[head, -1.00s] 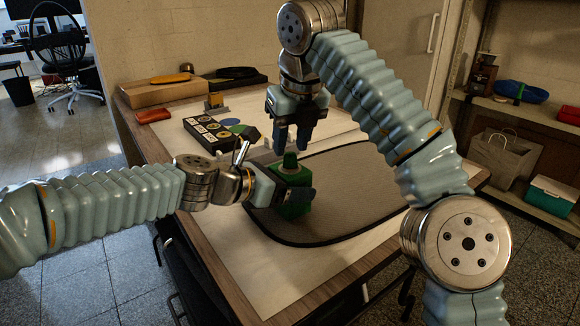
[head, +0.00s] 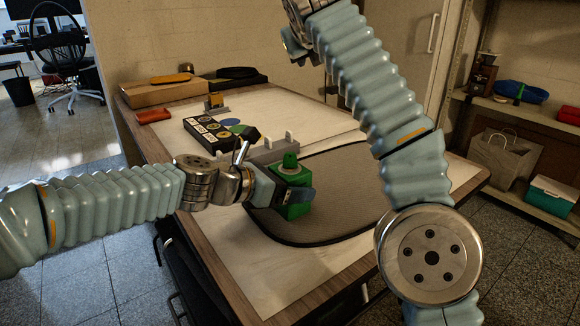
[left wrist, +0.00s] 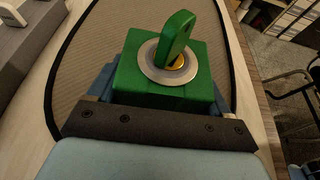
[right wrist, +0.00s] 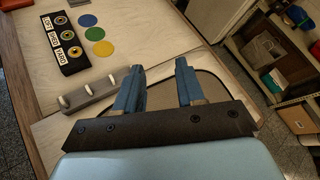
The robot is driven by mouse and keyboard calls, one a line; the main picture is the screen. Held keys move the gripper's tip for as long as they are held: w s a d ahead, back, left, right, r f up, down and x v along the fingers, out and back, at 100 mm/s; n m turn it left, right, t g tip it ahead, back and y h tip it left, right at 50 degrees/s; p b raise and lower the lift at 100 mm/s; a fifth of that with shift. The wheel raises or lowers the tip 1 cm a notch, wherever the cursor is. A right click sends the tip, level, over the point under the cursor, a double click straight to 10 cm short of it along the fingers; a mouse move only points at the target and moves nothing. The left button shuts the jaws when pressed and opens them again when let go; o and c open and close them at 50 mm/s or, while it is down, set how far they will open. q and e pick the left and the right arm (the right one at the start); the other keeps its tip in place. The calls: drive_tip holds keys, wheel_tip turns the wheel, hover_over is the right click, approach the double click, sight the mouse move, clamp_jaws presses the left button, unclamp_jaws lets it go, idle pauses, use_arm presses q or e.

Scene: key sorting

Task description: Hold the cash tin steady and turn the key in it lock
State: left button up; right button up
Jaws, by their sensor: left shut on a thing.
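The green cash tin (head: 291,208) stands on the dark-edged grey mat. My left gripper (head: 285,195) is shut on it from the left side, with a finger on either side. In the left wrist view the tin (left wrist: 160,96) sits between the fingers. A green key (left wrist: 177,38) stands upright in the round metal lock (left wrist: 150,62) on the tin's top; its green head (head: 290,159) also shows in the head view. My right gripper (right wrist: 160,86) is open and empty, above the table. In the head view its fingers are not clearly visible.
A grey rack (right wrist: 98,95) with pale pegs stands behind the tin. Beyond it are a black lock box (head: 207,130) with labels and coloured discs. An orange-red case (head: 153,116) lies at the far left. The mat (head: 345,200) right of the tin is clear.

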wheel_tip(320, 180, up, 12)
drive_tip(key=w+d+n+t, duration=0.1)
drive_tip(key=n+t, duration=0.1)
drive_tip(key=t, duration=0.4)
drive_tip(key=shift+h, duration=0.4)
